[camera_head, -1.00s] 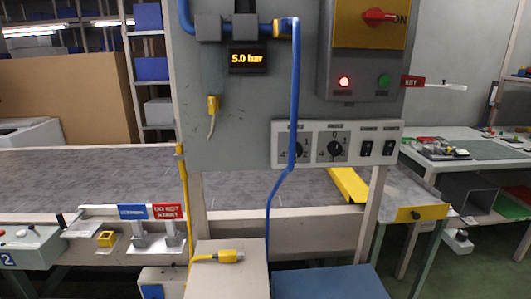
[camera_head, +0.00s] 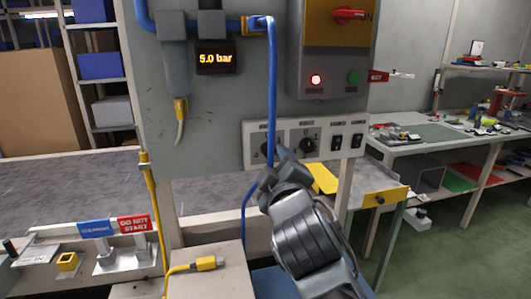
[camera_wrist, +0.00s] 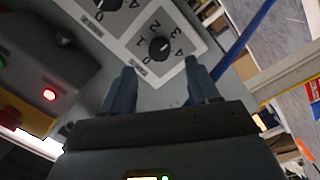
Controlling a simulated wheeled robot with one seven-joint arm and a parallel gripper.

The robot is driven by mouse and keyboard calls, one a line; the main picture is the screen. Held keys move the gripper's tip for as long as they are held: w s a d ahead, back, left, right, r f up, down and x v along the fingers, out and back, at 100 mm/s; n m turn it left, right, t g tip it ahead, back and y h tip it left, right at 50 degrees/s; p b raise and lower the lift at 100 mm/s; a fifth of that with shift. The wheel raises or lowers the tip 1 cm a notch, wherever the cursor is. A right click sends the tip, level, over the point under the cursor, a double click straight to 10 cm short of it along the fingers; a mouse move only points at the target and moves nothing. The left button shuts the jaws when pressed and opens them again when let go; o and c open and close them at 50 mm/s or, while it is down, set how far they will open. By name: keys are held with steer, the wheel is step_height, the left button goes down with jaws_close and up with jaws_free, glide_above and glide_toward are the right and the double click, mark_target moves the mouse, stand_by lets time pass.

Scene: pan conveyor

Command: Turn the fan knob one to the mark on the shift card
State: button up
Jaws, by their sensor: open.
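A pale panel (camera_head: 250,128) on the grey cabinet carries two black dial knobs and two rocker switches. The left knob (camera_head: 264,149) is partly covered by the blue hose and my gripper. The right knob (camera_head: 308,145) is clear. In the wrist view one knob (camera_wrist: 159,47) sits on a numbered dial, just beyond and between my fingertips; the other knob (camera_wrist: 112,4) is at the top edge. My gripper (camera_head: 277,164) is open in front of the panel's lower left; its spread, empty fingers also show in the wrist view (camera_wrist: 160,68). I cannot make out a shift card or the pointer setting.
The blue hose (camera_head: 272,85) hangs across the left dial, close to my gripper. Above are a red lamp (camera_head: 316,79), a green button (camera_head: 353,77) and a red rotary switch (camera_head: 349,15). A conveyor (camera_head: 85,185) runs behind; a yellow cable (camera_head: 205,264) lies below.

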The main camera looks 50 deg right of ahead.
mark_target(269, 152)
steer(key=p+x, duration=0.1)
steer(key=x, duration=0.4)
steer(key=shift+w+d, duration=0.3)
steer(key=c, duration=1)
